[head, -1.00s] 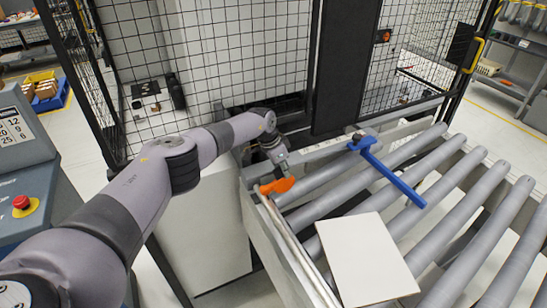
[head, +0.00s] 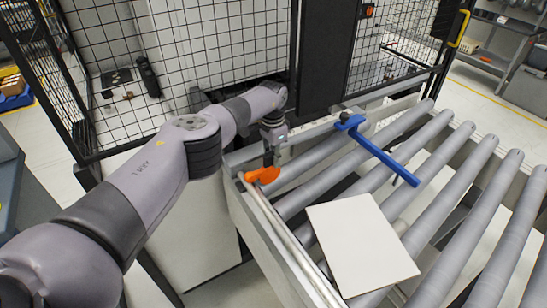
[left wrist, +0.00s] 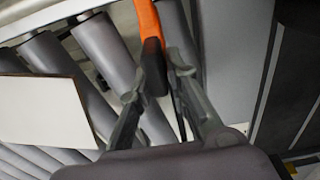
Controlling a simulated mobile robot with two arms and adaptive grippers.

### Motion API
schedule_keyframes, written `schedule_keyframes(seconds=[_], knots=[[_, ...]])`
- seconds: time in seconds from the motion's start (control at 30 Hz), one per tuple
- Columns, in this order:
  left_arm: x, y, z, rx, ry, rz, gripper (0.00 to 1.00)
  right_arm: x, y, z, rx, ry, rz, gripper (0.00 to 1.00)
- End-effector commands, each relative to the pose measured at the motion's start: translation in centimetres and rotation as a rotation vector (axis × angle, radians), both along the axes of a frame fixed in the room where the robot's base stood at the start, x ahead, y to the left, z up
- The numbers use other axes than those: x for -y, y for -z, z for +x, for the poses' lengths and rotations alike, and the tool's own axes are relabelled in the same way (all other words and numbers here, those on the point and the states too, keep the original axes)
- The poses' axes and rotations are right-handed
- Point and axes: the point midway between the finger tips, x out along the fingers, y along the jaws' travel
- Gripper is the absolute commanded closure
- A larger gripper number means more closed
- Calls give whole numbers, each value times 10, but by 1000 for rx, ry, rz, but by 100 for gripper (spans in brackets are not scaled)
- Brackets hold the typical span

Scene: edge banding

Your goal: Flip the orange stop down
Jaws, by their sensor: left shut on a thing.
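In the left wrist view the orange stop (left wrist: 149,22) runs down to a dark end between my left fingers (left wrist: 155,78). The fingers hide part of that end. My right gripper is in neither view.
A white panel (head: 361,245) lies on the grey rollers (head: 455,205). A blue arm (head: 378,153) extends over the rollers from the back rail. A black mesh fence (head: 225,50) stands close behind my left arm.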

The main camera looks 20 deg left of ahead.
Motion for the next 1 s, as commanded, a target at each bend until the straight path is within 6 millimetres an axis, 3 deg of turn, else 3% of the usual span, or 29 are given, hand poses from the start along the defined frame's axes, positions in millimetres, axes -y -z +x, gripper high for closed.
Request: schedule_keyframes(seconds=[0.1, 0.13, 0.37, 0.77, 1.0], knots=[[0, 5, -3, -11, 0, 1, 100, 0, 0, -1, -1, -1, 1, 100], [0, 5, -3, -11, 0, 1, 82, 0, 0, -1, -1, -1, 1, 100], [0, 3, -2, -7, 1, 1, 67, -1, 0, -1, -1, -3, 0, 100], [-1, -4, -1, -3, 1, 0, 67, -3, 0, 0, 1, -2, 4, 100], [-2, -41, -1, 1, 3, -1, 67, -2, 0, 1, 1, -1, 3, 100]])
